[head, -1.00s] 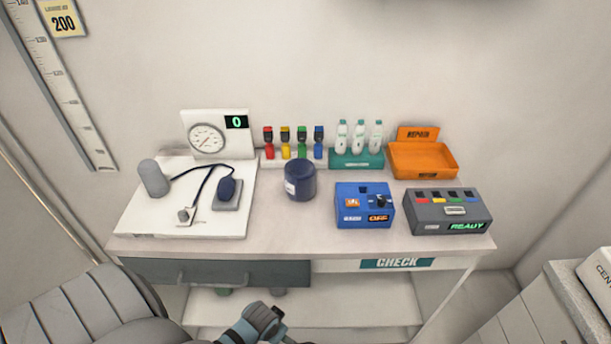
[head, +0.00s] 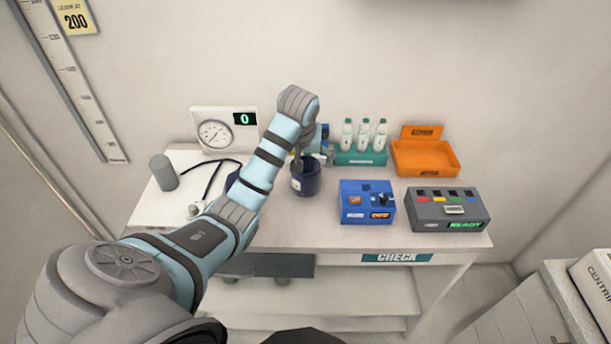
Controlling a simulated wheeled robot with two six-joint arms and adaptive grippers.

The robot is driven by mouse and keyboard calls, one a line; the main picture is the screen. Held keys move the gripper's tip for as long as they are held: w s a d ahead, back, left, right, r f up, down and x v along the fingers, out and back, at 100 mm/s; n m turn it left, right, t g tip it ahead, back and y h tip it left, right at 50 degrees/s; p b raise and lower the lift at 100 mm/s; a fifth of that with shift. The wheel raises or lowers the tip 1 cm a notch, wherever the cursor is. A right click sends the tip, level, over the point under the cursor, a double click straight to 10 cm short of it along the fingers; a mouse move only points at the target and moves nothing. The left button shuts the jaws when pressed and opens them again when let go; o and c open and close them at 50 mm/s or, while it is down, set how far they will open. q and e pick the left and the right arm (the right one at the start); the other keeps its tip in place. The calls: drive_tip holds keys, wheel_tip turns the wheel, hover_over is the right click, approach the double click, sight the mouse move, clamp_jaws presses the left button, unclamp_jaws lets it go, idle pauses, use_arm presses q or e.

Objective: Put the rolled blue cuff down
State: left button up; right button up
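The rolled blue cuff (head: 306,183) is a dark blue upright cylinder with a pale label. It stands on the desk near the middle in the head view. My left arm reaches across from the lower left, and my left gripper (head: 312,158) is at the top of the cuff, pointing down. The gripper and wrist hide part of the cuff's top. I cannot tell whether the fingers grip the cuff or stand apart from it. My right gripper is not in view.
A white board with a gauge (head: 224,131) and a grey cylinder (head: 164,173) are left. Bottles in a teal rack (head: 361,158) stand behind right. A blue box (head: 367,203), a dark grey box (head: 448,210) and an orange tray (head: 425,173) occupy the right. Bare desk (head: 285,225) lies in front.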

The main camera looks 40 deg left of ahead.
sight(306, 174)
use_arm(q)
drive_tip(key=x, duration=0.4)
drive_tip(key=w+b+x, duration=0.1)
drive_tip(key=x, duration=0.4)
drive_tip(key=b+x, duration=0.1)
drive_tip(key=x, duration=0.3)
drive_tip(key=shift+w+a+r, duration=0.1)
drive_tip(key=shift+w+a, duration=0.25)
drive_tip(key=shift+a, duration=0.1)
drive_tip(key=shift+r, duration=0.1)
drive_tip(key=c, duration=1.2)
drive_tip(key=shift+c, duration=0.2)
